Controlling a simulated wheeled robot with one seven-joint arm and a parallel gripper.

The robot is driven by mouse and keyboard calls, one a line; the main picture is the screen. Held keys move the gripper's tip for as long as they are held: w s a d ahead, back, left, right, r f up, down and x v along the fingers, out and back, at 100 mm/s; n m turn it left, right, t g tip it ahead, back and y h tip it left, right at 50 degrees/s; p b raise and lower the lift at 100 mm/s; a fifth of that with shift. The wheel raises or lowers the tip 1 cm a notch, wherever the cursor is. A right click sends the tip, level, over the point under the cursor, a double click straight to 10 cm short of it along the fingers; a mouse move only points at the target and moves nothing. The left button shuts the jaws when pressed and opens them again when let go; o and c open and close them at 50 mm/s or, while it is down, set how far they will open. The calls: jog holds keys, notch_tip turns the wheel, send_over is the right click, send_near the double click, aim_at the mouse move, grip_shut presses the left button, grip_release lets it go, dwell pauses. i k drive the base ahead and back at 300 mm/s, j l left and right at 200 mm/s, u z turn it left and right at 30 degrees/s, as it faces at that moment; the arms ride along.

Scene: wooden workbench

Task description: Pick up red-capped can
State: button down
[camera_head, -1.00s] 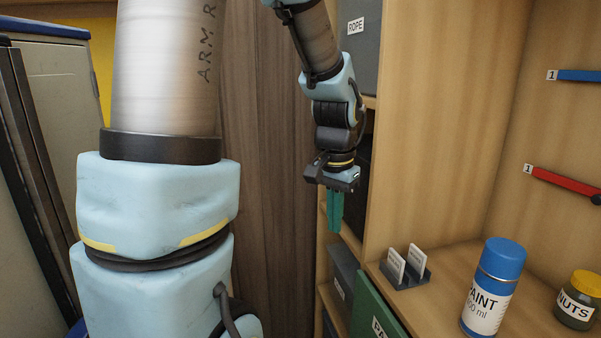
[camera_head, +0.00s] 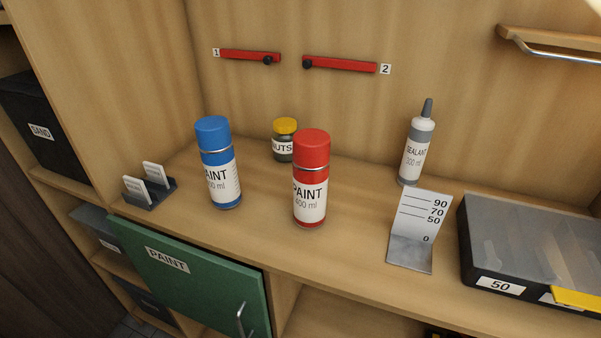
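The red-capped can (camera_head: 311,192) stands upright on the wooden workbench (camera_head: 260,232), near the middle of the head view. My gripper and arm are not in the current view.
A yellow-lidded NUTS jar (camera_head: 284,142) stands behind, between the cans. A sealant bottle (camera_head: 416,150), a bent metal scale plate (camera_head: 415,230) and an organizer box (camera_head: 520,250) are to the right. A card holder (camera_head: 149,187) is left. A green PAINT door (camera_head: 195,275) is below.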

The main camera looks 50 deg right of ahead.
aim_at(310, 186)
jog(key=k+l, duration=0.15)
jog(key=k, duration=0.7)
jog(key=k+l+u, duration=0.1)
jog(key=k, duration=0.75)
